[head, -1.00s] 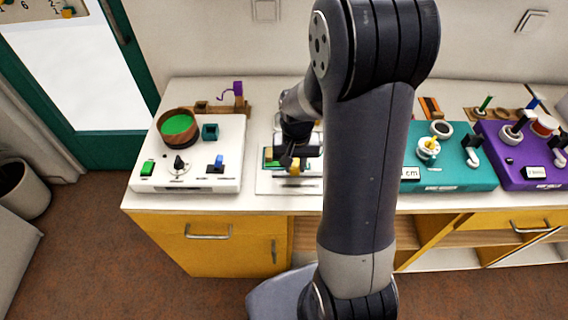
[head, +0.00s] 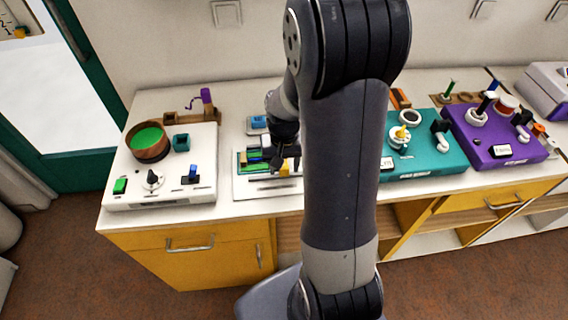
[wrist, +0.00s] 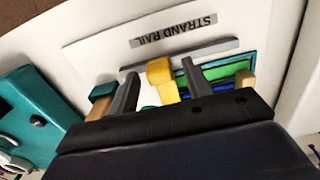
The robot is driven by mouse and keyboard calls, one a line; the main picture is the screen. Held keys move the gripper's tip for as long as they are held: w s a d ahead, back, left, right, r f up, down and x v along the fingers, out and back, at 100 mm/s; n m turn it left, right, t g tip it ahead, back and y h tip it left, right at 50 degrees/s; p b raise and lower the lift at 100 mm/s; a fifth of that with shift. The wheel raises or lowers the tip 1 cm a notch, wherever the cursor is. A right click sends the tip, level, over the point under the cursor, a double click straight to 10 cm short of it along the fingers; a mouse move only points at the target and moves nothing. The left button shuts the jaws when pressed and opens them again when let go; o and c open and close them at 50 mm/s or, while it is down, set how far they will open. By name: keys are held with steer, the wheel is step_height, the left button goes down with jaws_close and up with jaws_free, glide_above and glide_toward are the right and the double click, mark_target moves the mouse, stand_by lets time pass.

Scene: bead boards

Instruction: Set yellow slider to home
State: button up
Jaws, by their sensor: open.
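The yellow slider (wrist: 163,80) is a block on the white board labelled STRAND RAIL (wrist: 175,29), which reads upside down in the wrist view. In the head view the slider shows as a small yellow patch (head: 284,168) beside my gripper. My gripper (wrist: 158,84) is open, with one finger on each side of the slider. I cannot tell whether either finger touches it. A grey bar (wrist: 210,48) runs along the board near the slider. No home mark can be made out. My arm hides the board's right part in the head view.
Green and blue strips (wrist: 228,72) lie in a teal frame right of the slider in the wrist view. A white panel with a green bowl (head: 148,140) stands left of the board. A teal panel (head: 430,160) and a purple panel (head: 497,139) stand to the right.

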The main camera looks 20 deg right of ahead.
step_height(320, 180, up, 11)
stand_by(0.6)
steer(key=shift+f, duration=0.2)
